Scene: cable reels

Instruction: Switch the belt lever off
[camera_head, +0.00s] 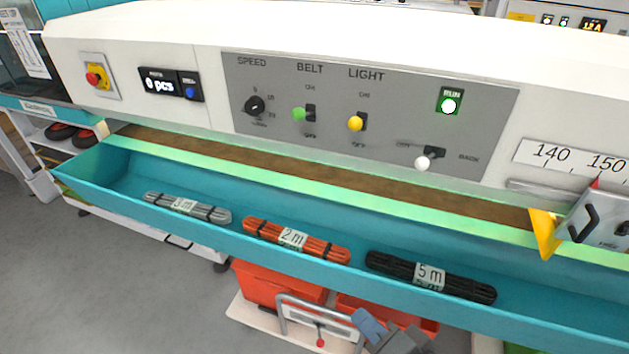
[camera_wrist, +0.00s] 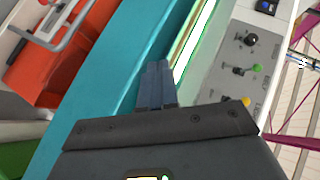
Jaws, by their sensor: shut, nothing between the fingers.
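The belt lever (camera_head: 299,114) has a green ball knob and a black base on the grey panel, under the BELT label. Its knob points out leftward at about mid height between the upper and lower marks, so I cannot tell its setting. It also shows in the wrist view (camera_wrist: 257,68), right of my fingers. My gripper (camera_head: 364,318) is at the bottom of the head view, low in front of the teal tray and well apart from the lever. In the wrist view my gripper's fingers (camera_wrist: 158,66) are together and empty.
The yellow light lever (camera_head: 355,123), black speed knob (camera_head: 254,106) and white-knobbed lever (camera_head: 423,163) share the panel. The teal tray (camera_head: 105,185) holds cable bundles in front of it. Red crates (camera_head: 262,284) and a metal handle stand below. A yellow-edged stop (camera_head: 543,233) is at right.

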